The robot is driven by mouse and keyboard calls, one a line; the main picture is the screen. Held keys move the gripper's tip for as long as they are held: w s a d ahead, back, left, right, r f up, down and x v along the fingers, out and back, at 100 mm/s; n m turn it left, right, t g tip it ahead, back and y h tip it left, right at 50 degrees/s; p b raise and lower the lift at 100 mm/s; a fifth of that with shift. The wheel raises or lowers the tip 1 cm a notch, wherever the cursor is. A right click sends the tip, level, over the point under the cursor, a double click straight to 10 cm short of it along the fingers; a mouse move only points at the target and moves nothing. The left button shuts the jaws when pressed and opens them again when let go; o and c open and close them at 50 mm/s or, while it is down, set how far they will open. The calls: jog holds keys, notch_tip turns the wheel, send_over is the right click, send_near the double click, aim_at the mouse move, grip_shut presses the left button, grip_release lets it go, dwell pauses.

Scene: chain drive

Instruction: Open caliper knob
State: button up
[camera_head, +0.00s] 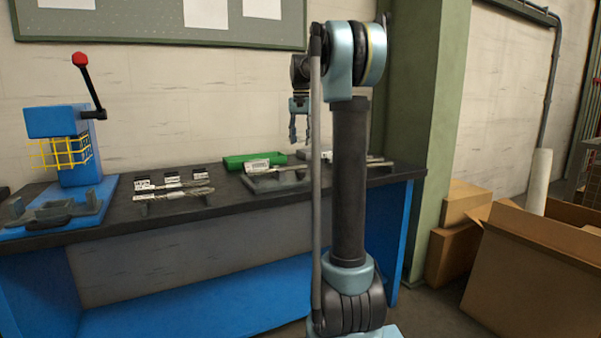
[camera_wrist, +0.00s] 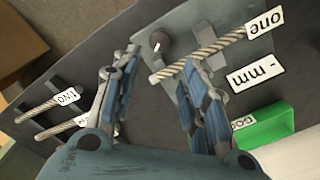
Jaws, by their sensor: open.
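My gripper (camera_head: 300,137) hangs above the workbench, pointing down, with its fingers apart and nothing between them. In the wrist view my gripper (camera_wrist: 161,60) has one finger on each side of a small dark round knob (camera_wrist: 158,43), which lies just beyond the fingertips on a grey plate (camera_wrist: 183,27). I cannot tell the exact height above it. A twisted rod (camera_wrist: 215,47) lies across the plate, partly hidden by the right finger. Labels reading "one" (camera_wrist: 264,22) and "- mm" (camera_wrist: 256,77) are beside it. In the head view this plate (camera_head: 277,181) is near the bench's right part.
A green tray (camera_head: 252,160) stands behind the plate. More rods on supports (camera_head: 173,194) and labels lie to the left. A blue press (camera_head: 75,150) with a red-tipped lever stands at the bench's left. Cardboard boxes (camera_head: 530,270) are on the floor at right.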

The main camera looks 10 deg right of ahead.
aim_at(301, 171)
notch_tip(301, 171, down, 13)
dwell(0.5)
jog(key=c, duration=0.8)
